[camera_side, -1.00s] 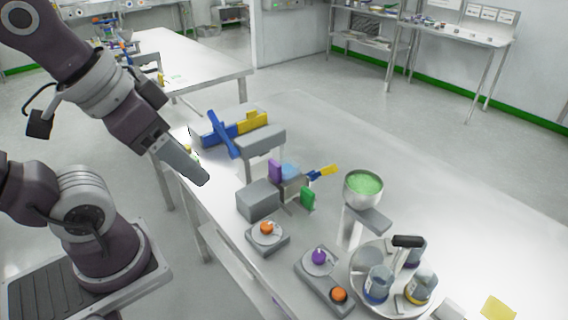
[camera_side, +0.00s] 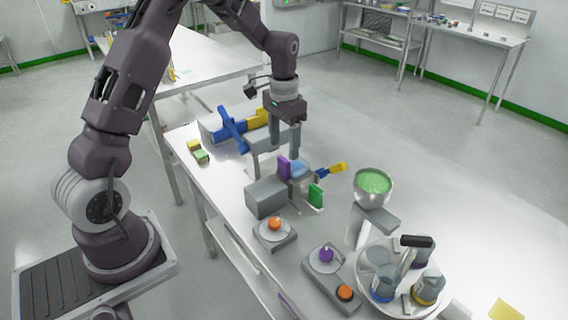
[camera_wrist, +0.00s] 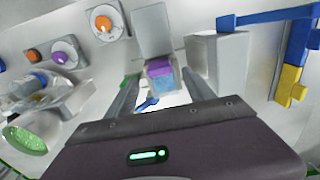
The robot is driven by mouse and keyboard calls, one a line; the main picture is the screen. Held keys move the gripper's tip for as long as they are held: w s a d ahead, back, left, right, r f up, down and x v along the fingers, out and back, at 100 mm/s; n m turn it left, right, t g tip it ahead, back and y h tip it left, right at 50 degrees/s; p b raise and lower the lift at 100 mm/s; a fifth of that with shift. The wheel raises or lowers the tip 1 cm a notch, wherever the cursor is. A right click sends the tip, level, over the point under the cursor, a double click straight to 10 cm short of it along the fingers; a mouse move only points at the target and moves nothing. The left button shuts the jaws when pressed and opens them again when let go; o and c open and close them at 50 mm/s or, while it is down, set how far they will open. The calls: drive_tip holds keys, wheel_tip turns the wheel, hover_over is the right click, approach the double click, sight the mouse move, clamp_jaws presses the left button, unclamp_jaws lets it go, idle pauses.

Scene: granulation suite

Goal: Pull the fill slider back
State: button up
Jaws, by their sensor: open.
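My gripper (camera_side: 284,145) is open and points down above the dosing unit in the middle of the table. The unit has a grey box (camera_side: 265,197), a purple plate (camera_side: 283,168), a blue-filled holder (camera_side: 300,170) and a green plate (camera_side: 316,195). A blue bar with a yellow end (camera_side: 337,168) sticks out on its far side. In the wrist view, the purple piece (camera_wrist: 160,65) and blue fill (camera_wrist: 161,82) lie between my spread fingers (camera_wrist: 160,78), apparently untouched. I cannot tell which part is the fill slider.
In front are button boxes with orange (camera_side: 275,223) and purple (camera_side: 326,254) knobs. A green-filled bowl (camera_side: 373,182) and a round tray of bottles (camera_side: 362,290) stand right.

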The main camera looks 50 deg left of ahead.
sight(283, 159)
wheel_tip(283, 159, down, 7)
drive_tip(key=shift+s, duration=0.1)
clamp_jaws()
idle(0.3)
